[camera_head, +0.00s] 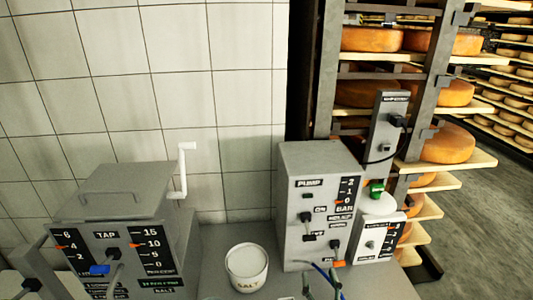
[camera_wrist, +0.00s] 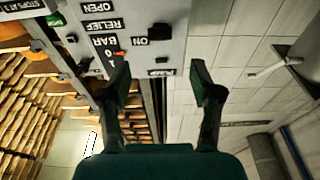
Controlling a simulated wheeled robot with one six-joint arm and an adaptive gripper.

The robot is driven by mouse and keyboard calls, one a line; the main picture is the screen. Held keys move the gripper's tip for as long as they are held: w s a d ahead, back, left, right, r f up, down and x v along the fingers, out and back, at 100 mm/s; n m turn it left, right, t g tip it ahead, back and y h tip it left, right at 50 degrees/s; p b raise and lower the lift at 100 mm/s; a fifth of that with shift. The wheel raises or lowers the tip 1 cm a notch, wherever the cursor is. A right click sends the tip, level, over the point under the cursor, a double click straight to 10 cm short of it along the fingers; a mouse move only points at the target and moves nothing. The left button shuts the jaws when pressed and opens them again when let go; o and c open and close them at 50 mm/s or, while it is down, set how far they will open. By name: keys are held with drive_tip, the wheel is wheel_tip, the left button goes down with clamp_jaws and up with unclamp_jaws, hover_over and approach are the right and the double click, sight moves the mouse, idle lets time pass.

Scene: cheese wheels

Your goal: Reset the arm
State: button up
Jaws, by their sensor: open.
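My gripper (camera_wrist: 160,82) shows in the wrist view with its two dark fingers spread apart. Nothing is between them. The wrist view is upside down, and the grey pump box (camera_wrist: 140,45) fills its upper middle beyond the fingertips, with its labels inverted. I cannot tell how far the fingers are from it. In the head view the pump box (camera_head: 318,160) stands on the grey counter. My gripper cannot be clearly made out in the head view; thin blue and green shapes stand at the bottom edge, in front of the box.
A grey tap box (camera_head: 112,250) with a white crank (camera_head: 184,168) stands at the left. A white salt pot (camera_head: 246,280) sits between the boxes. A smaller white unit (camera_head: 378,240) stands right of the pump. Cheese racks (camera_head: 430,90) rise at the right; a tiled wall (camera_head: 100,100) is behind.

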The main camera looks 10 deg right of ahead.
drive_tip(key=s+f+g, duration=0.1)
drive_tip(key=s+f, duration=0.2)
drive_tip(key=s, duration=0.8)
drive_tip(key=s+f+g, duration=0.2)
drive_tip(key=s+f, duration=0.2)
drive_tip(key=s, duration=0.7)
drive_tip(key=s+r+g, duration=0.1)
drive_tip(key=s+r, duration=0.2)
drive_tip(key=s, duration=0.7)
drive_tip(key=s+r+g, duration=0.1)
drive_tip(key=s+r, duration=0.1)
drive_tip(key=s, duration=0.8)
drive_tip(key=shift+r, duration=0.4)
